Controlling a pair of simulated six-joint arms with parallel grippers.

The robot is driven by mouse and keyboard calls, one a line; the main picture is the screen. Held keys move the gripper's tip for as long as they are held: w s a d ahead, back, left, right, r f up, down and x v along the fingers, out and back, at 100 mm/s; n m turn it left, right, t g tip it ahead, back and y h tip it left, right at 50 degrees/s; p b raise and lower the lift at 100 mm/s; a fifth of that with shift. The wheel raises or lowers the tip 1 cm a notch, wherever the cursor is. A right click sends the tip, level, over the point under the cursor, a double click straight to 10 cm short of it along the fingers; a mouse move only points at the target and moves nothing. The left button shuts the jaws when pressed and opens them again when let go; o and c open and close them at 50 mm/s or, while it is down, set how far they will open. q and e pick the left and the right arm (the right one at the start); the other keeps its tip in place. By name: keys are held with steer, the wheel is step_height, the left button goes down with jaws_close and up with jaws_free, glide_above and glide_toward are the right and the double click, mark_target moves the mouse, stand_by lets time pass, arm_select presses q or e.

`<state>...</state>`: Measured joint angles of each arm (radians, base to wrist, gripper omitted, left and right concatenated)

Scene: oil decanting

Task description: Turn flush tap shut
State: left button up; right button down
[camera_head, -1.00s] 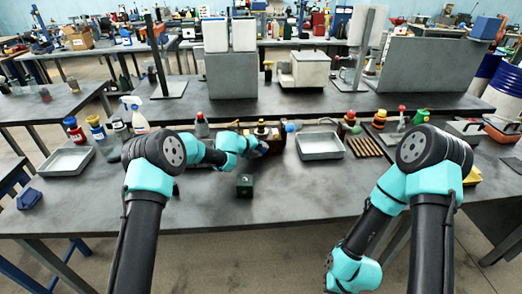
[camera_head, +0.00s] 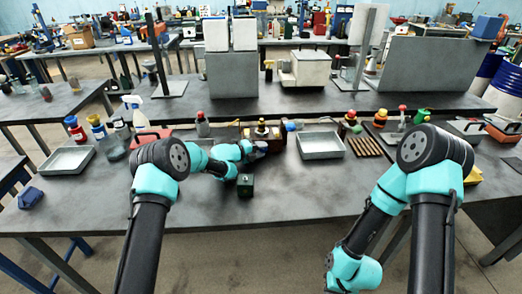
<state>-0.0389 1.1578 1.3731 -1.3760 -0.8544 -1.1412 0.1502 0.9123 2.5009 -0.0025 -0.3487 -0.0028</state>
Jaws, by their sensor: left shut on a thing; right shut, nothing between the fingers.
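My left gripper (camera_head: 261,147) is small and dark at the end of the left arm, at the front of a dark red-brown unit (camera_head: 275,139) in the middle of the bench. It is shut on a small part there, which I take to be the flush tap. The tap is mostly hidden by the gripper and wrist, so its angle cannot be read. A bottle with a yellow top (camera_head: 262,127) stands at the unit. My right arm hangs at the front right, and its gripper fingers do not show.
A dark green block (camera_head: 245,185) stands just in front of the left wrist. A metal tray (camera_head: 321,154) lies right of the unit, and another tray (camera_head: 67,168) lies far left. A red can (camera_head: 150,137) and bottles stand behind my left arm.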

arm_select(q)
steer(key=o, duration=0.9)
steer(key=v, duration=1.7)
steer(key=shift+s+a, duration=0.1)
steer(key=shift+a, duration=0.05)
